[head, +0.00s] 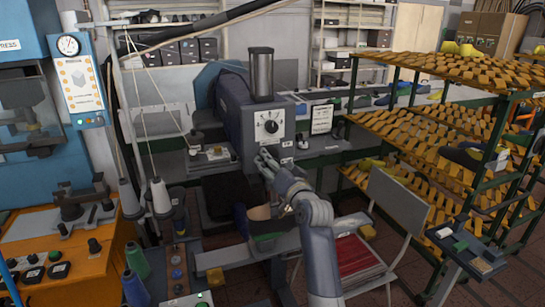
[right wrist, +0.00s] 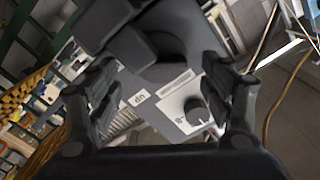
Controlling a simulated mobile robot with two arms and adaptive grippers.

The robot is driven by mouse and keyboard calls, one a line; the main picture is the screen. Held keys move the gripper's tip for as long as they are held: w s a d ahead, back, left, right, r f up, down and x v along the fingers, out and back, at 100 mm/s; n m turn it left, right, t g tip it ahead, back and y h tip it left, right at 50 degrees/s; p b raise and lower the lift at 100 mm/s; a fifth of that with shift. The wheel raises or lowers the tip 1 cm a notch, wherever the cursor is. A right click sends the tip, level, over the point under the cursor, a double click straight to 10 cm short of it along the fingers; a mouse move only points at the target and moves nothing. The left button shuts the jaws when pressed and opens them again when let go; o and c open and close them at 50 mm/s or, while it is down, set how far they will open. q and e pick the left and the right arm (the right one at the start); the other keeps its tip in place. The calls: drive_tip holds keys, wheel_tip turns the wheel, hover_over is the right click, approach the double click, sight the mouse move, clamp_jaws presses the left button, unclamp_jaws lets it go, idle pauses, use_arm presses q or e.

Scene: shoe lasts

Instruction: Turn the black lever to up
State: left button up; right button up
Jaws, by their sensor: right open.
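A grey and dark machine (head: 232,115) stands in the middle of the head view, with a black dial (head: 271,127) on its pale front. The dial also shows in the right wrist view (right wrist: 196,110). My right gripper (head: 266,160) is below the dial, close to the machine's front. In the right wrist view its fingers (right wrist: 163,85) are open. A black blocky part (right wrist: 132,48), likely the lever, looms close ahead, beside an "UP" label (right wrist: 139,97) seen upside down. I cannot tell whether the fingers touch it. The gripper hides this spot in the head view. My left gripper is not in view.
A shoe (head: 265,222) is beside my right arm, below the machine. White thread cones (head: 160,195) and an orange bench (head: 60,250) are left.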

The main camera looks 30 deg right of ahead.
drive_tip(key=shift+p+x, duration=0.3)
drive_tip(key=shift+x, duration=1)
drive_tip(key=c, duration=1.1)
